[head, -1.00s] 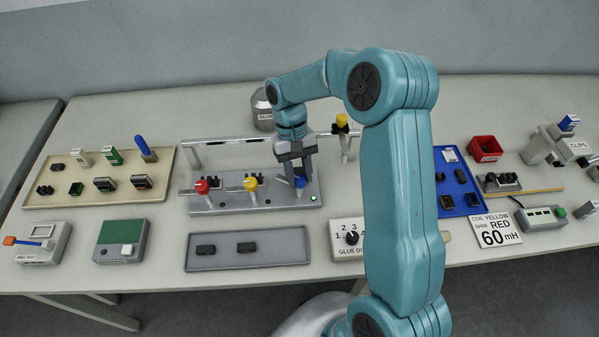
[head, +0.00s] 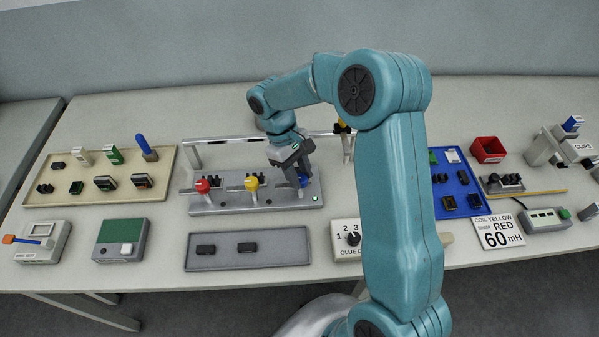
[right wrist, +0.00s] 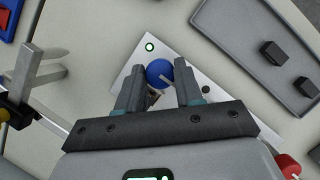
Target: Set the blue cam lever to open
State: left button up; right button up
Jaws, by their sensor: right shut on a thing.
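The blue cam lever (head: 303,182) stands at the right end of a grey plate (head: 225,208), mostly covered by my right gripper (head: 296,174) in the head view. In the right wrist view its round blue knob (right wrist: 159,72) sits between the two fingers of the right gripper (right wrist: 158,86), which is shut on it. The lever's lower part and its exact angle are hard to see. A green light (head: 315,198) shows on the plate beside the lever. My left gripper is not in view.
A red-knobbed lever (head: 202,187) and a yellow-knobbed lever (head: 251,184) stand left on the same plate. A rail (head: 228,140) runs behind. A grey tray (head: 212,265) and a glue dial box (head: 343,229) lie in front.

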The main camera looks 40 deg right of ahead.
jog(key=shift+w+d+r, duration=0.1)
jog(key=o, duration=1)
jog(key=v, duration=1.6)
jog(key=shift+r, duration=0.15)
